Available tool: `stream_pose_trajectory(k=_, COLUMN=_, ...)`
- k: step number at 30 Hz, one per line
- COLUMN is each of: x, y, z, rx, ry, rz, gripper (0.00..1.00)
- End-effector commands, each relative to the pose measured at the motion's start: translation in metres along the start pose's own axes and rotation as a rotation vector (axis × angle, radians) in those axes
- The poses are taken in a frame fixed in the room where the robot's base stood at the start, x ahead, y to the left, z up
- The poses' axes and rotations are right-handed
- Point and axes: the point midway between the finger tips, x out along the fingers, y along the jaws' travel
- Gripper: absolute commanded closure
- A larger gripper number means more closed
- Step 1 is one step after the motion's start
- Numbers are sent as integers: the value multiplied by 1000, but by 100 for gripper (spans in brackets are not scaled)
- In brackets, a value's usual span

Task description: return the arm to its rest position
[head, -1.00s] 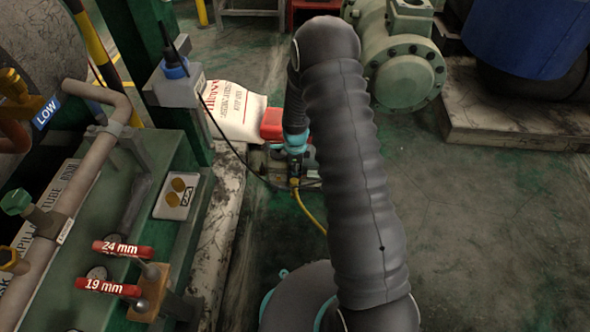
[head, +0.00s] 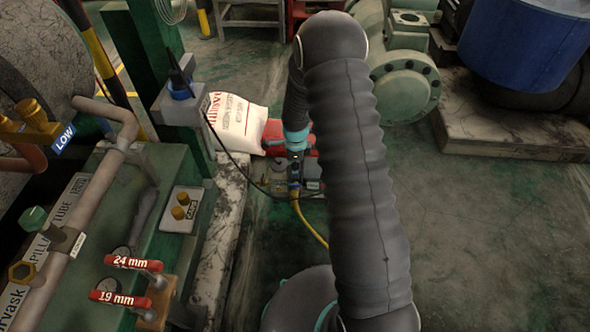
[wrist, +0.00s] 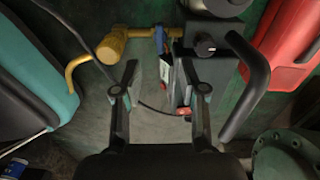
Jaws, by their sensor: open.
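My gripper (wrist: 161,97) shows in the wrist view with its two fingers spread apart and nothing between them. Below it in that view is a dark grey machine with a black bar handle (wrist: 245,85) and a round knob, with a yellow fitting (wrist: 112,45) to its left. In the head view my dark, sleeved arm rises through the middle and bends down at the top. The gripper's fingers cannot be made out there; the arm's end hangs over the machine by the yellow hose (head: 308,222).
A white sack (head: 238,122) and a red object (wrist: 292,40) lie close to the machine. Two wrenches tagged 24 mm (head: 133,263) and 19 mm (head: 120,299) sit on the green bench (head: 160,215) at left. A green pump (head: 405,85) stands behind right. The floor (head: 480,240) at right is clear.

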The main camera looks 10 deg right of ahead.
Motion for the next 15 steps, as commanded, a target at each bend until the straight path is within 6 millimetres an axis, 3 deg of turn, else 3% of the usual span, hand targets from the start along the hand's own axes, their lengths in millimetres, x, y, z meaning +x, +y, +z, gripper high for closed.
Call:
stream_pose_trajectory(k=3, x=-10, y=0, z=0, rx=0, ry=0, rz=0, gripper=58)
stream_pose_trajectory(k=15, x=-10, y=0, z=0, rx=0, ry=0, rz=0, gripper=58)
